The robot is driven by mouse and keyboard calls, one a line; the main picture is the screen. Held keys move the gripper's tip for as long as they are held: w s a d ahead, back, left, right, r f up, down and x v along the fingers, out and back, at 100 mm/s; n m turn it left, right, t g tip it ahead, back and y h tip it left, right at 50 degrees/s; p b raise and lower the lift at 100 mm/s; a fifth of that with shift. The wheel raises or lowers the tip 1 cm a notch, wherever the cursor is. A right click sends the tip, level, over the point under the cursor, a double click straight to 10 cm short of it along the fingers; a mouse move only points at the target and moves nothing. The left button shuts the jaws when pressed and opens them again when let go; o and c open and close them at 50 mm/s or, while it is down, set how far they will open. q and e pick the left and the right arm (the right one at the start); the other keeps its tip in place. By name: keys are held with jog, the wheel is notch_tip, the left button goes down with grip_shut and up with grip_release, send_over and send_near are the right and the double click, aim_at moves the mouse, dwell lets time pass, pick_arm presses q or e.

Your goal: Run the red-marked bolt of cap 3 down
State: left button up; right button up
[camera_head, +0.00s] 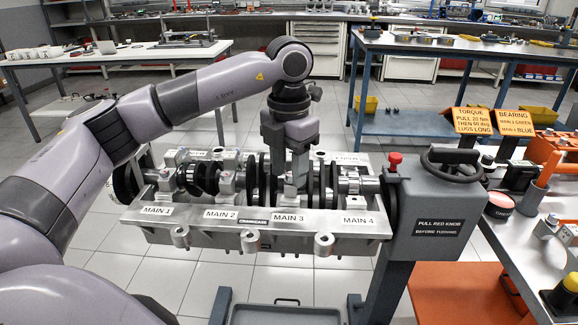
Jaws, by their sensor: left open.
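The grey crankcase (190,232) lies on a stand, with bearing positions labelled MAIN 1 to MAIN 4 along its near side. The crankshaft with dark discs (207,176) runs along it. My left gripper (296,182) points straight down over the cap 3 area, just behind the MAIN 3 label (288,218). It is open, but its fingertips are hard to make out against the metal. Cap 3 and its red-marked bolt are hidden or too small to tell behind the gripper. My right gripper is not in view.
A grey gearbox with a handwheel (455,165), a red knob (394,160) and a "pull red knob before turning" label stands at the crankcase's right end. Orange torque and bearing signs (473,121) stand on the right bench. A tray (285,313) lies on the floor below.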

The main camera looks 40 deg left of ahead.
pick_arm(q)
grip_shut()
jog(key=shift+m, duration=0.3)
